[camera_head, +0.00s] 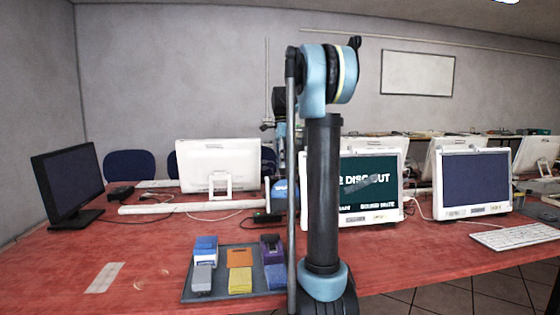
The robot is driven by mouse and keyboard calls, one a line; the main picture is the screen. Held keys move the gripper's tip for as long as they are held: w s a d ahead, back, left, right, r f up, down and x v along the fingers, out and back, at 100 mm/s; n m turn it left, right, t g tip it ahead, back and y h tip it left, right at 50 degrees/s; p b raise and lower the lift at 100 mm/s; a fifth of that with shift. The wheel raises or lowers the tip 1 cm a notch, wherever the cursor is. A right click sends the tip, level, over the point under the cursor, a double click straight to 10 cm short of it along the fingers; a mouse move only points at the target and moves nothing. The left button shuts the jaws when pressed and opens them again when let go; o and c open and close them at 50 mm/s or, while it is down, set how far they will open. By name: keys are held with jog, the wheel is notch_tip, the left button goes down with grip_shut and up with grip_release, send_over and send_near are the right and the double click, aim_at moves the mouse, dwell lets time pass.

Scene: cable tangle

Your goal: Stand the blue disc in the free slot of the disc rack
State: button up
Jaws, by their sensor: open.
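My arm stands upright in the middle of the head view and hides part of the table behind it. Some of its far links show just left of its column, but I cannot make out the jaws of my gripper. I cannot pick out a blue disc or a disc rack with certainty. A blue piece with white marking (282,188) shows partly behind my arm; I cannot tell what it is. A dark screen (368,187) shows white text, partly covered by my arm, that includes "DISC OUT".
A black monitor (70,182), a white monitor (217,167) and a keyboard (515,236) stand around the red table (160,265). Loose cables lie behind the tray.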

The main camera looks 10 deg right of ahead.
aim_at(285, 181)
jog(key=shift+x, duration=4.05)
grip_shut()
jog(key=shift+r, duration=0.1)
jog(key=v, duration=1.3)
